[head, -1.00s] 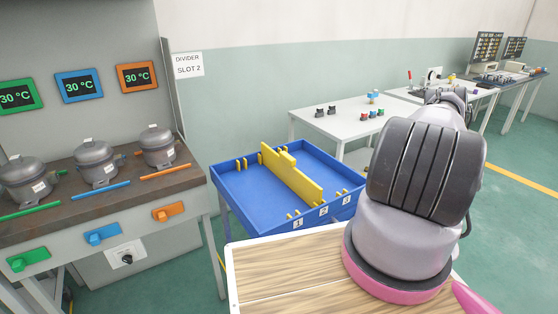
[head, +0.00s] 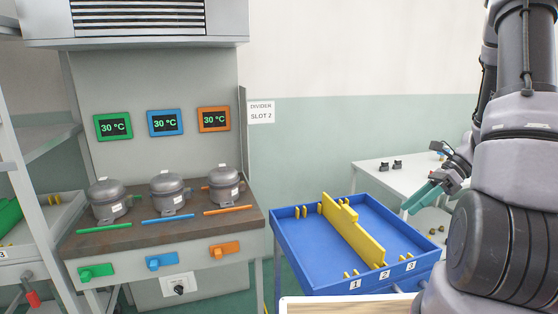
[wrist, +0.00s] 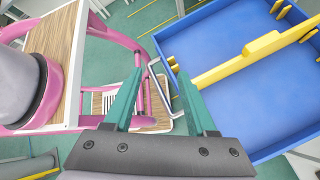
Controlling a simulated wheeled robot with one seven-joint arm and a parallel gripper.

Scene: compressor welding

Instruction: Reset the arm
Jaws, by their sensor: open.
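My gripper (head: 432,192) has teal fingers and shows at the right in the head view, above the right side of the blue tray.
The blue tray (head: 295,255) with a yellow divider (head: 352,229) is below and left of my gripper. A workbench (head: 150,235) with three grey compressors stands left. A white table (head: 375,172) stands behind the tray. A shelf (head: 40,140) is far left.

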